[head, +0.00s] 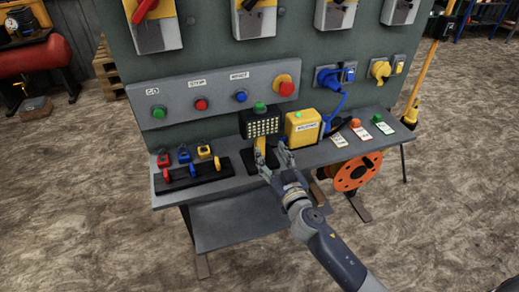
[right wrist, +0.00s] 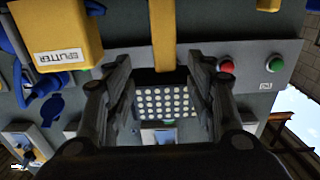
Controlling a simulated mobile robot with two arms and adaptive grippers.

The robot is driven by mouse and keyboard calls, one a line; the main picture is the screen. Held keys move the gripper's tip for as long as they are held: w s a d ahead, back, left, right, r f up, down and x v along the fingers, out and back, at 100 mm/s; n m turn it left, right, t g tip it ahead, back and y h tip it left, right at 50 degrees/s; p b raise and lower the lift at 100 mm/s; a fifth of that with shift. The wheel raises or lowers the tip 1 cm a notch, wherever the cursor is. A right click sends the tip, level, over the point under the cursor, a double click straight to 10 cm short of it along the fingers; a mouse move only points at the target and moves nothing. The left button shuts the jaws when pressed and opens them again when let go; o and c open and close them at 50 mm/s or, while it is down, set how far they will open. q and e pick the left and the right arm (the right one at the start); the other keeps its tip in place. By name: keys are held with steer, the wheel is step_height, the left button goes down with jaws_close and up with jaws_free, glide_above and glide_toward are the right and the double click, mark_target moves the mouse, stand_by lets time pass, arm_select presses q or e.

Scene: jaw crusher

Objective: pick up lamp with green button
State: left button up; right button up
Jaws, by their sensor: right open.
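The lamp (head: 262,127) is a black block with a grid of pale LEDs, a green button (head: 260,106) on top and a yellow stem (head: 260,147) below. It stands upright on the grey bench shelf. In the right wrist view the picture is turned over, and the LED panel (right wrist: 167,103) shows between my fingers. My right gripper (head: 272,158) is open in front of the stem. In the right wrist view its fingers (right wrist: 160,62) lie to either side of the yellow stem (right wrist: 163,35), with gaps; I cannot tell whether they reach around it. My left gripper is not in view.
A yellow splitter box (head: 303,128) stands close right of the lamp; it also shows in the right wrist view (right wrist: 62,35). Padlocks in a black rack (head: 190,172) are to the left. Tags (head: 362,135) lie right. An orange cable reel (head: 357,173) is below. The control panel (head: 170,98) rises behind.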

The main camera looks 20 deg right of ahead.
mark_target(261, 140)
steer(key=w, duration=0.3)
steer(key=shift+w+f, duration=0.1)
steer(key=shift+w, duration=0.15)
steer(key=shift+w+a, duration=0.2)
steer(key=shift+w, duration=0.25)
steer(key=w, duration=0.4)
steer(key=shift+w+a+p, duration=0.2)
steer(key=shift+a+p, duration=0.15)
jaws_close()
